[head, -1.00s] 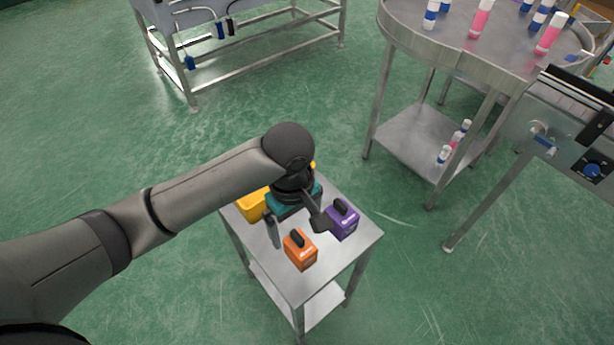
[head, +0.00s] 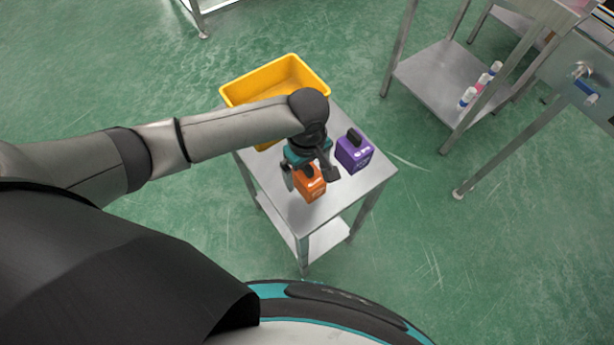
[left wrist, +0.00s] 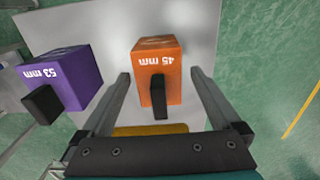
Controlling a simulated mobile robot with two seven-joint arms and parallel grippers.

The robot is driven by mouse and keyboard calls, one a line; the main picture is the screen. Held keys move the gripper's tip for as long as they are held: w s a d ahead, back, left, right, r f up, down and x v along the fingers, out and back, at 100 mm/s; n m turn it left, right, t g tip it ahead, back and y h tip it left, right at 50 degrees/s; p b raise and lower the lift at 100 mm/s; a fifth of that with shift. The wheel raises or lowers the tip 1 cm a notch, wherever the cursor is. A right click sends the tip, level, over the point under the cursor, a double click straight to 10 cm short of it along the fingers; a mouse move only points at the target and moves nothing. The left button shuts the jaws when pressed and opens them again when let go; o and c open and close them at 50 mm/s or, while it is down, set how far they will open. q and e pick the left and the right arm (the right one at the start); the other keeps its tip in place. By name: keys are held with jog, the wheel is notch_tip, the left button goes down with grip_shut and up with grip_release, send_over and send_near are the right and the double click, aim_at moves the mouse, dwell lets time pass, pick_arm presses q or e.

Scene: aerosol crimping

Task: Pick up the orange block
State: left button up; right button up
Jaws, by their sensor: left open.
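The orange block (head: 309,186) sits on the small metal table, with a black handle on top. In the left wrist view the orange block (left wrist: 158,68) shows a "45 mm" label and lies in line with the gap between the fingers. My left gripper (head: 310,178) is open and over the block, one finger on each side of it in the head view. In the left wrist view the open fingers (left wrist: 160,88) stand apart from the block's sides. The gripper hides part of the block in the head view. My right gripper is not in view.
A purple block (head: 353,152) marked "53 mm" stands just right of the gripper. A yellow bin (head: 240,92) is at the table's back. The table top (head: 340,197) is bare at the front. A shelf with bottles (head: 425,85) stands at the back right.

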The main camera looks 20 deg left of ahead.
pick_arm(q)
jog(key=shift+f, duration=1.05)
grip_shut()
